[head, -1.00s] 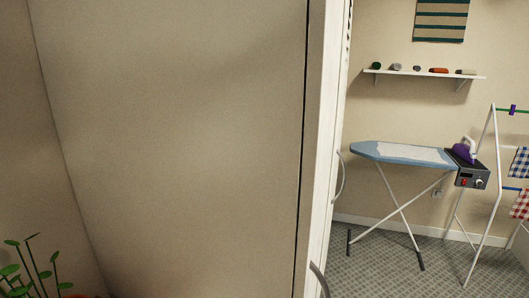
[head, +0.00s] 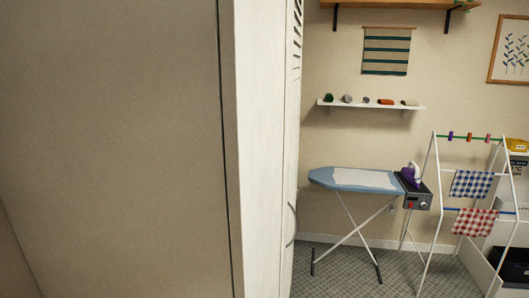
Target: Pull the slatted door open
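Whether the door is ajar I cannot tell from this angle. Neither of my grippers is in view.
A beige wall (head: 110,140) fills the left side, ending at a white frame (head: 258,150). To the right are an ironing board (head: 350,180) with a purple iron (head: 411,174), and a drying rack (head: 432,215) with checked cloths. Some tiled floor (head: 340,268) is clear.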

